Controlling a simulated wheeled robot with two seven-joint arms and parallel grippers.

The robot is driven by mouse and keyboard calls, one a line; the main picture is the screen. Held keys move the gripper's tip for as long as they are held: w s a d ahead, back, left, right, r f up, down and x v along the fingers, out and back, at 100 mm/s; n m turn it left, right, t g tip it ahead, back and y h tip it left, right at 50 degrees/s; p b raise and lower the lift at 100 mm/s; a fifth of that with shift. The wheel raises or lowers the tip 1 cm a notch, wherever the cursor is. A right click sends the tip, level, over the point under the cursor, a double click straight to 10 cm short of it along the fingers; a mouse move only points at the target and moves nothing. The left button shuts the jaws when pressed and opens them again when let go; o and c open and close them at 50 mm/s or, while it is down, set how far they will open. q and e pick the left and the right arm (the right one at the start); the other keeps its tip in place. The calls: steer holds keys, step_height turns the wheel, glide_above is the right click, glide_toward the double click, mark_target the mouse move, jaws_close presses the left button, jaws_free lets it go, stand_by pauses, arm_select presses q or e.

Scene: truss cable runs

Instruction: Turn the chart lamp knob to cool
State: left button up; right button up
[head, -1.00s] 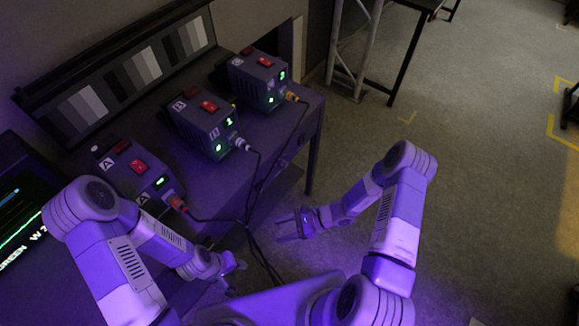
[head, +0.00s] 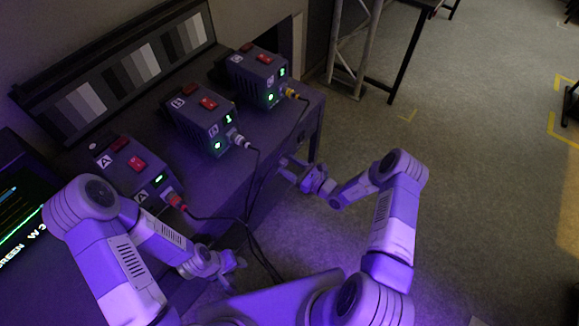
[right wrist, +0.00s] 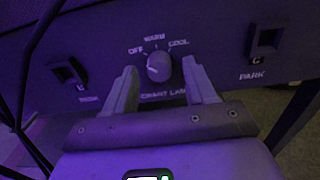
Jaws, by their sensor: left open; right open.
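The chart lamp knob (right wrist: 159,67) is a small round knob on the dark front panel in the right wrist view. OFF, WARM and COOL are printed in an arc above it; its exact pointing is hard to read. My right gripper (right wrist: 161,73) is open, with one finger on each side of the knob; contact cannot be told. In the head view my right gripper (head: 289,172) is at the bench's front, and the knob is not visible there. My left gripper (head: 232,268) is open and empty, low in front of the bench.
Boxes A (head: 128,170), B (head: 203,118) and C (head: 257,78) stand on the bench (head: 283,132), with cables hanging over its front edge. A grey-striped chart (head: 120,75) stands behind. Park sockets flank the knob, including the C one (right wrist: 265,42).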

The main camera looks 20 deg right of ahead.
steer(key=shift+w+a, duration=0.15)
steer(key=shift+w, duration=0.05)
steer(key=shift+c, duration=0.3)
jaws_close()
